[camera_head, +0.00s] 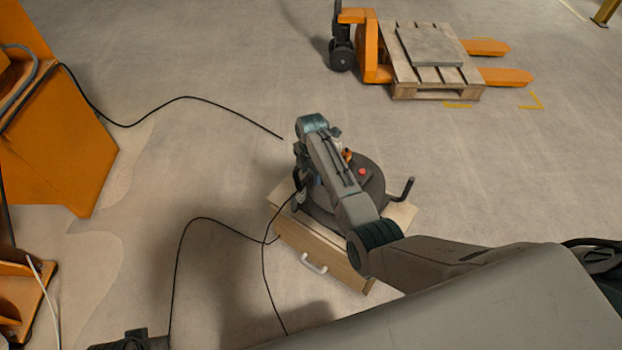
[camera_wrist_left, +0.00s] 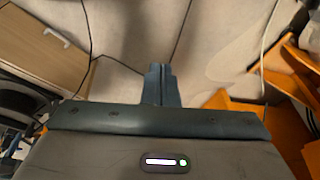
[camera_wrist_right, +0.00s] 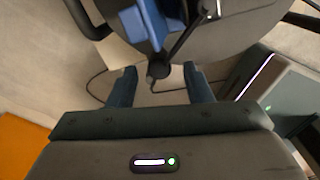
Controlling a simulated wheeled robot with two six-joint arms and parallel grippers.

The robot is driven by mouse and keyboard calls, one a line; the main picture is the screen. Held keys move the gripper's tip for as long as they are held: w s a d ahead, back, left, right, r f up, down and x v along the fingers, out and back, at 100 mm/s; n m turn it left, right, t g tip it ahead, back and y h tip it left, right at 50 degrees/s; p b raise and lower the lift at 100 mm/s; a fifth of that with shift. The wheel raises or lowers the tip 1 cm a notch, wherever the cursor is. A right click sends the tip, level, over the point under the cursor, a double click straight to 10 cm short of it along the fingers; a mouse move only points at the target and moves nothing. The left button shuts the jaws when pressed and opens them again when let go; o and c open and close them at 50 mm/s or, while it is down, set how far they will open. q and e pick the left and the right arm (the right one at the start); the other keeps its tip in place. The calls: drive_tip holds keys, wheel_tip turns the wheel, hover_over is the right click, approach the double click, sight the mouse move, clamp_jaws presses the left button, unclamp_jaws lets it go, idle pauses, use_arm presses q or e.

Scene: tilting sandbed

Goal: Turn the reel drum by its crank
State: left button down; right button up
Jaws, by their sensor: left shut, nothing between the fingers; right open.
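The dark round reel drum (camera_head: 372,183) lies on a wooden box (camera_head: 330,250) in the head view, partly hidden by my right arm. Its black crank (camera_head: 405,188) sticks out at the right with an upturned grip, apart from my arm. In the right wrist view the drum's dark disc (camera_wrist_right: 235,28) fills the top. My right gripper (camera_wrist_right: 160,86) is open in front of its edge, with a dark rod end (camera_wrist_right: 158,70) showing between the fingers; I cannot tell whether they touch. My left gripper (camera_wrist_left: 158,86) is shut and empty, away from the drum above the floor.
An orange machine (camera_head: 55,140) stands at the left, with black cables (camera_head: 190,98) across the floor. An orange pallet truck (camera_head: 372,50) with a wooden pallet (camera_head: 435,88) stands at the back. The box has a white handle (camera_head: 314,264). Floor right of the drum is clear.

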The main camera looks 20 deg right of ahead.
use_arm(q)
drive_tip(key=shift+v, duration=1.1)
use_arm(e)
drive_tip(key=shift+f, duration=1.35)
clamp_jaws()
use_arm(q)
drive_tip(key=shift+w, duration=0.1)
use_arm(e)
drive_tip(key=shift+w, duration=0.15)
